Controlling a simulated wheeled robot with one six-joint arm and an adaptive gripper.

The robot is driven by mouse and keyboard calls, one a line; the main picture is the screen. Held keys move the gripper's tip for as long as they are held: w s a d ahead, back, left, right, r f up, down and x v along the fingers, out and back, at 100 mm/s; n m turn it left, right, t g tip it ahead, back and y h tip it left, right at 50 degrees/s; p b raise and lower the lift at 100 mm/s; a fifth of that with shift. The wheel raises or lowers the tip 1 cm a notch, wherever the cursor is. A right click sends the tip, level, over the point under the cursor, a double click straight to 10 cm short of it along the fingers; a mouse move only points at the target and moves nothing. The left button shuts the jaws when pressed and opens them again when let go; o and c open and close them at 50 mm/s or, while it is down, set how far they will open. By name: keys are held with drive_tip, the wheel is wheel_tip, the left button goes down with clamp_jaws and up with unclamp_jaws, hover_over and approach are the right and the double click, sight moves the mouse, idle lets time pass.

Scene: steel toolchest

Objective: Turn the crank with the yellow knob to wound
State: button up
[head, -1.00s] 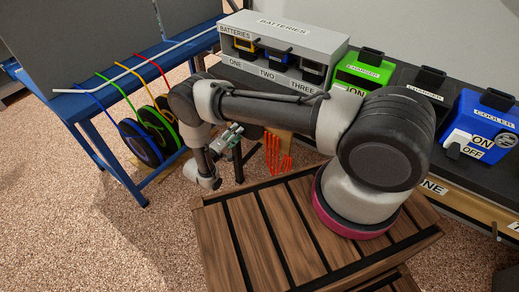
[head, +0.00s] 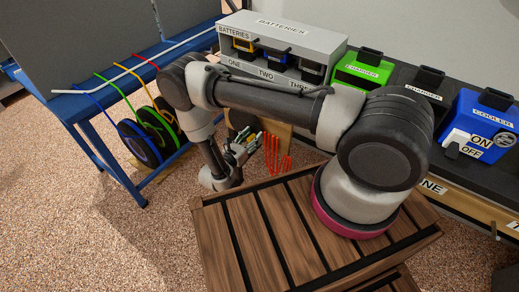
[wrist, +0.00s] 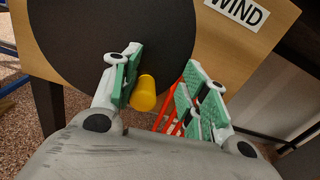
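The yellow knob (wrist: 145,93) sticks out from the lower right part of a large black disc (wrist: 110,30), the crank, in the wrist view. The disc is mounted on a wooden panel (wrist: 220,45). My gripper (wrist: 158,82) is open, with green finger pads on either side of the knob. The knob is close to the left pad and clearly apart from the right one; whether it touches the left pad I cannot tell. In the head view my gripper (head: 245,146) is at the crank, left of my base top, and the arm partly hides the disc.
A "WIND" label (wrist: 238,12) is on the panel above right of the disc. Red strands (head: 275,153) hang just right of my gripper. A blue rack (head: 75,113) with coloured reels stands left. The batteries box (head: 285,38) and chargers stand behind.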

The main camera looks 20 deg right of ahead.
drive_tip(key=n, duration=0.1)
drive_tip(key=a+r+n, duration=0.1)
drive_tip(key=shift+s+r+n, duration=0.2)
drive_tip(key=shift+s+n, duration=0.1)
drive_tip(key=shift+n, duration=0.1)
drive_tip(key=s+v, duration=0.1)
drive_tip(key=v, duration=0.6)
drive_tip(key=s+d+r+m+g+h, duration=0.1)
drive_tip(key=s+d+r+m+g, duration=0.1)
drive_tip(key=s+d+m+g, duration=0.2)
drive_tip(key=shift+s+d+r+m+g+h, duration=0.35)
drive_tip(key=shift+d+m+g, duration=0.15)
drive_tip(key=shift+d+g, duration=0.55)
drive_tip(key=w+a+f+n+t+y, duration=0.1)
drive_tip(key=w+a+f+t+y, duration=0.1)
drive_tip(key=w+a+f+t, duration=0.35)
drive_tip(key=shift+t, duration=0.3)
drive_tip(key=x, duration=0.4)
drive_tip(key=r+x, duration=0.1)
drive_tip(key=x, duration=0.2)
drive_tip(key=shift+w+a, duration=0.2)
drive_tip(key=shift+a, duration=0.05)
drive_tip(key=shift+w+d, duration=0.3)
drive_tip(key=shift+d, duration=0.1)
drive_tip(key=shift+c, duration=0.3)
